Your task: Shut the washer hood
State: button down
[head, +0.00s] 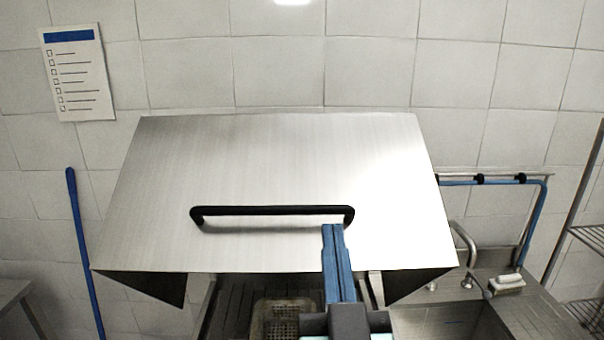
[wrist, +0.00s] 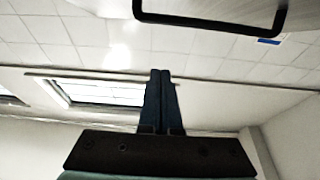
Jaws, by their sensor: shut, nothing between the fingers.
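The washer hood (head: 270,165) is a large brushed-steel cover, raised and tilted, with the machine's opening showing below its front edge. A black bar handle (head: 272,211) runs across its front face. My gripper (head: 333,228) is shut and empty, its blue fingers pointing up near the right end of the handle. In the wrist view the shut fingers (wrist: 160,74) sit below the handle (wrist: 210,24), with a visible gap between them. Whether the fingertips touch the hood in the head view I cannot tell.
A perforated basket (head: 284,318) sits under the hood, partly hidden by my gripper. A steel sink counter with a faucet (head: 464,245) and a brush (head: 507,283) is at right. A wire shelf (head: 588,240) stands far right, a blue pole (head: 84,250) at left.

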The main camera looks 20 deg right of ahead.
notch_tip(320, 180, up, 4)
jog(key=p, duration=0.5)
send_over(326, 210)
jog(key=s, duration=0.2)
jog(key=f, duration=0.3)
jog(key=shift+w+a+f+p, duration=0.2)
jog(key=shift+a+f+p, duration=0.05)
jog(key=shift+a+p, duration=0.05)
jog(key=shift+f, duration=0.55)
